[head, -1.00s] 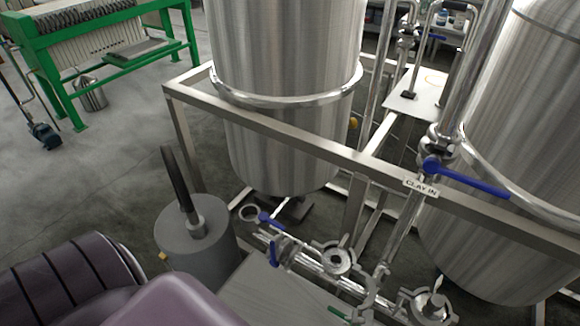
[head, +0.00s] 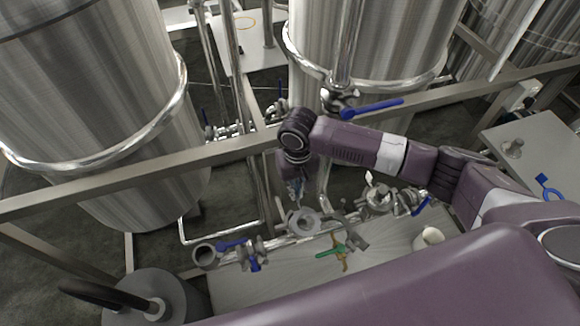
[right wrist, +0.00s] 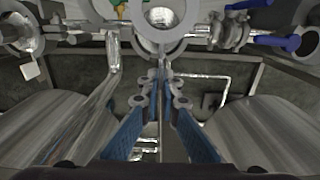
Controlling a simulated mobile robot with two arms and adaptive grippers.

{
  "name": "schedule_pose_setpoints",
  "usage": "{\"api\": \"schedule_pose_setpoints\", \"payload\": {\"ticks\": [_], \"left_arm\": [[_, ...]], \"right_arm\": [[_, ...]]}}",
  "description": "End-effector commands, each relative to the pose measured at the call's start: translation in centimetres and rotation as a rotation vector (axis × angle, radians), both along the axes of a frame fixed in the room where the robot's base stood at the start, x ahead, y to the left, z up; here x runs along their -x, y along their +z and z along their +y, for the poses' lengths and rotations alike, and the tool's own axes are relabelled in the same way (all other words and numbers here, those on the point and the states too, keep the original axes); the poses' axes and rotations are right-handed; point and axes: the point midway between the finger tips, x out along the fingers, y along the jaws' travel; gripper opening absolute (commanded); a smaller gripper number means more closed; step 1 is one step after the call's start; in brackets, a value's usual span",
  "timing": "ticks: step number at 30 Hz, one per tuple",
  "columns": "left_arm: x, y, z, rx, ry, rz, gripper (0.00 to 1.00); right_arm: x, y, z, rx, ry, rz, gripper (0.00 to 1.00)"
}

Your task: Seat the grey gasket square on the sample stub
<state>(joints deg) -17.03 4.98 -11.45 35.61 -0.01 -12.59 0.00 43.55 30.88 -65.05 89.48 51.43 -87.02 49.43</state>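A grey flanged ring (head: 303,222) lies on the pipework in the head view. I take it as the sample stub's top; whether its grey face is the gasket or the bare flange I cannot tell. My right gripper (head: 296,200) points down at the ring's far edge; contact is unclear. In the right wrist view the ring (right wrist: 142,20) is beyond the fingertips. The right gripper (right wrist: 161,88) has blue pads with a narrow gap between them, and I see nothing clearly gripped. My left gripper is not in view.
A white cup-like piece (head: 428,238) stands to the right. A frame rail (head: 150,168) crosses behind, before the steel tanks (head: 85,90). A grey drum (head: 160,290) is at lower left.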

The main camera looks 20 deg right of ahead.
Motion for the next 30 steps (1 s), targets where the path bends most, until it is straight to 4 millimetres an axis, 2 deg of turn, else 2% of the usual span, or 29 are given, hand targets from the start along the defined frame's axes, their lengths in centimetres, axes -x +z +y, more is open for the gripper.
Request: {"api": "schedule_pose_setpoints", "payload": {"ticks": [1,3,9,18,27,30], "left_arm": [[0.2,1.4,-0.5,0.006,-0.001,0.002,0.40],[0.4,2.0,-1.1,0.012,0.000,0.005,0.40],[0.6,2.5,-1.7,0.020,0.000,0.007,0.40],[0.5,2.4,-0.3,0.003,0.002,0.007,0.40],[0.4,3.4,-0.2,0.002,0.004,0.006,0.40],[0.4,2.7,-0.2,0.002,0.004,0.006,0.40]], "right_arm": [[-1.0,1.0,0.1,0.002,0.000,0.001,0.00],[-2.0,1.0,0.1,0.003,0.004,0.000,0.00],[-3.3,0.9,0.1,0.001,0.012,0.002,0.00],[-3.4,0.8,0.1,0.001,0.012,0.002,0.00],[-3.3,1.1,0.1,0.001,0.010,0.004,0.00],[-3.3,0.0,0.1,0.001,0.011,0.003,0.00]]}}
